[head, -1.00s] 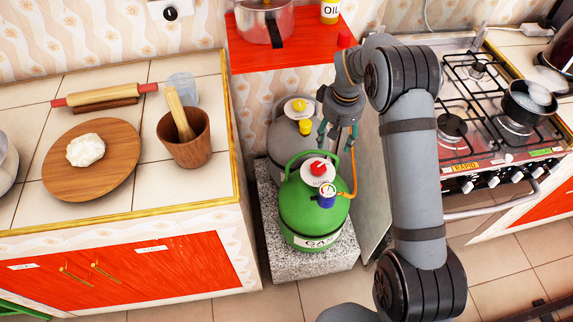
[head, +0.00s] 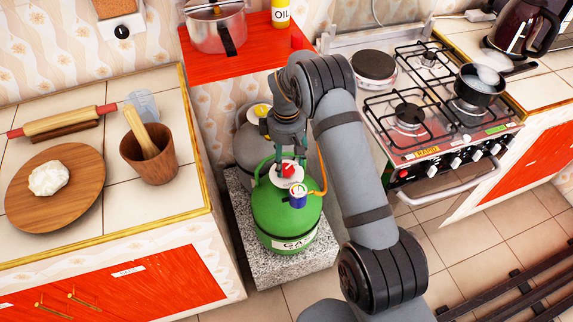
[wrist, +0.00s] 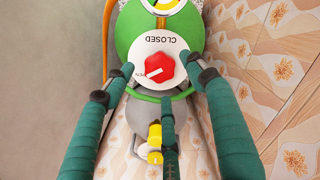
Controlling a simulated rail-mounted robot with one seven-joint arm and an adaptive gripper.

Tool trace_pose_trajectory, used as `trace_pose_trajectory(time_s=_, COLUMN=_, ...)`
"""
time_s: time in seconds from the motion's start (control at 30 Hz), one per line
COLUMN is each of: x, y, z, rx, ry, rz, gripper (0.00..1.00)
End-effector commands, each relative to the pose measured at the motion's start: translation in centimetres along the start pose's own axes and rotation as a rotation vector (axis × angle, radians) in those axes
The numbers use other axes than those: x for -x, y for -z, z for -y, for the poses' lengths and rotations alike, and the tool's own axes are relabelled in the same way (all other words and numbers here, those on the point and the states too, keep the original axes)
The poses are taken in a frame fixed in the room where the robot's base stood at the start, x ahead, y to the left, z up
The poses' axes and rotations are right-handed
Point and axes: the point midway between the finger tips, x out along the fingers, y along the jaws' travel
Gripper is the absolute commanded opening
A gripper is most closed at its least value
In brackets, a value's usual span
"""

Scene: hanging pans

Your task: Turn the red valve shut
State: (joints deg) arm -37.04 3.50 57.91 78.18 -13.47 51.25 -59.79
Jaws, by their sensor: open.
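The red valve (head: 288,170) is a knob on a white dial on top of the green gas cylinder (head: 285,215). In the wrist view the red valve (wrist: 159,68) lies between my fingertips, and its white mark faces the partly hidden label at the dial's left. The word CLOSED is on the dial's far side, upside down in that view. My gripper (head: 288,154) is above the cylinder, pointing down, with its green-wrapped fingers open and spread around the valve. I cannot tell whether any finger touches it.
A grey cylinder (head: 247,148) with a yellow knob stands behind the green one. A red shelf (head: 253,42) with a pot is above. The tiled counter (head: 100,205) is on the left; the gas stove (head: 440,100) is on the right.

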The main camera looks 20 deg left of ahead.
Motion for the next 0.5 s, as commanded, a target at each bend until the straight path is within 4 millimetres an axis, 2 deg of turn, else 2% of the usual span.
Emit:
trace_pose_trajectory(time_s=0.2, x=-2.6, y=-0.1, z=0.0, rx=-0.002, ry=0.000, rz=0.000, gripper=0.56)
trace_pose_trajectory(time_s=0.5, x=-3.2, y=0.0, z=-0.1, rx=-0.002, ry=-0.001, rz=-0.001, gripper=0.56)
